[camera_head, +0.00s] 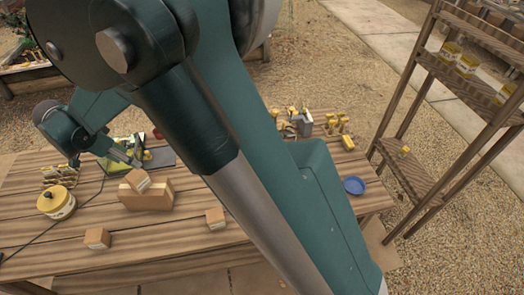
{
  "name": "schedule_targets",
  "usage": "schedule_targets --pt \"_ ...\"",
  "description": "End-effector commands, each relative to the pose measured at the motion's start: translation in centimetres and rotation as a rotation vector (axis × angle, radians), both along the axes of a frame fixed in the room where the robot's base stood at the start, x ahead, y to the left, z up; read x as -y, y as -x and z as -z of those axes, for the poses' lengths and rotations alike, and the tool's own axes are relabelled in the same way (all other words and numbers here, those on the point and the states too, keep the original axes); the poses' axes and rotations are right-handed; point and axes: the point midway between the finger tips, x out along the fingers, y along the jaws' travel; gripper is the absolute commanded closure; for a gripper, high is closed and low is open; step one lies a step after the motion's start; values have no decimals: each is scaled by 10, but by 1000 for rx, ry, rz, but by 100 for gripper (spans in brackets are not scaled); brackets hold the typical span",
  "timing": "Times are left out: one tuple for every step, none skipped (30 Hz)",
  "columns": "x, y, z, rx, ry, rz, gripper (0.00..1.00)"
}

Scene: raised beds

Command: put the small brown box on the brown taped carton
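The brown carton (147,199) lies on the slatted wooden table, left of centre. A small brown box (138,180) with a pale label appears to sit on top of the carton, turned at an angle to it. Two similar small boxes lie on the table: one at the front left (97,238) and one to the right of the carton (215,218). My gripper (128,161) is just behind and above the box on the carton. Its fingers are small and partly merged with things behind, so I cannot tell whether they touch the box or are open.
A yellow round canister (56,202) and a dark cable lie at left. Yellow-green and dark items (158,157) lie behind my gripper. Several yellow-and-grey tools (300,122) and a blue dish (353,185) are at right. A wooden shelf (415,180) stands beyond. My arm hides the middle.

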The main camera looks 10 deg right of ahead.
Motion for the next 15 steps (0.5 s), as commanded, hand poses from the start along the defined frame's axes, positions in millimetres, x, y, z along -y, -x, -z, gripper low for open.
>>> schedule_targets --pt "14 -3 -9 -4 -5 -9 49" --pt "21 -4 -14 -6 -7 -17 49" --pt "32 -6 -21 -9 -9 -28 49" --pt "40 -7 -26 -10 -13 -38 49" --pt "47 -8 -30 -13 -16 -46 49" --pt "58 -9 -37 -15 -19 -58 49" --pt "66 -10 -42 -17 -22 -67 49" --pt "73 -10 -46 -19 -25 -77 49" --pt "84 -11 -53 -20 -29 -89 49" --pt "92 -11 -57 -21 -32 -98 49" --pt "99 -11 -61 -22 -34 -108 49" --pt "110 -11 -67 -24 -37 -118 49" --pt "118 -12 -71 -24 -39 -127 49" --pt "125 -11 -75 -25 -42 -137 49" --pt "135 -11 -81 -25 -46 -148 49"
